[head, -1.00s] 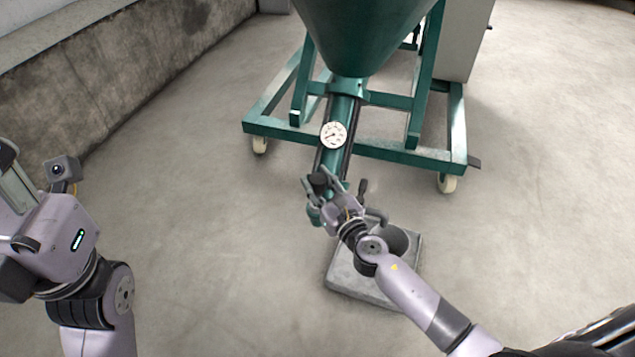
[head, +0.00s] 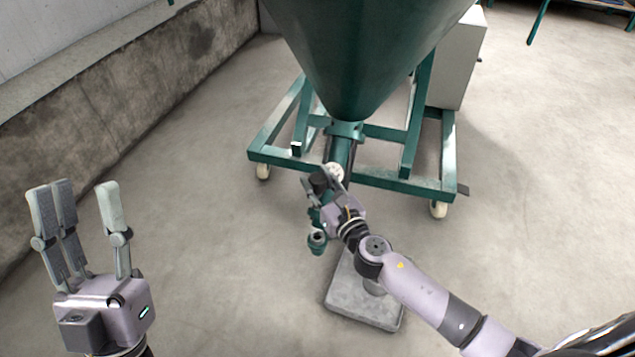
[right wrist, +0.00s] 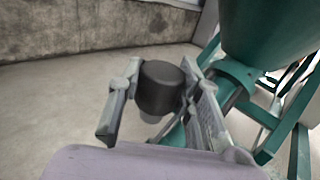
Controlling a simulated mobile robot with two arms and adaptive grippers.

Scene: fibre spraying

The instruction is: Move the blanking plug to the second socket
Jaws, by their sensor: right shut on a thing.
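The blanking plug (right wrist: 162,86) is a black cylinder with a paler lower end. In the right wrist view it sits between the fingers of my right gripper (right wrist: 155,100), which is shut on it. In the head view the plug (head: 319,182) shows as a dark cap in my right gripper (head: 323,186), close to the teal pipe under the hopper. A teal fitting with a round opening (head: 317,238) lies just below it; I cannot tell which socket this is. My left gripper (head: 85,195) is open and empty at the left, fingers pointing up.
The big teal hopper (head: 370,50) stands on a wheeled frame (head: 375,180). A round gauge (head: 334,171) sits on the pipe behind my right gripper. A grey slab (head: 362,300) lies on the floor below my right arm. Open floor lies between my arms.

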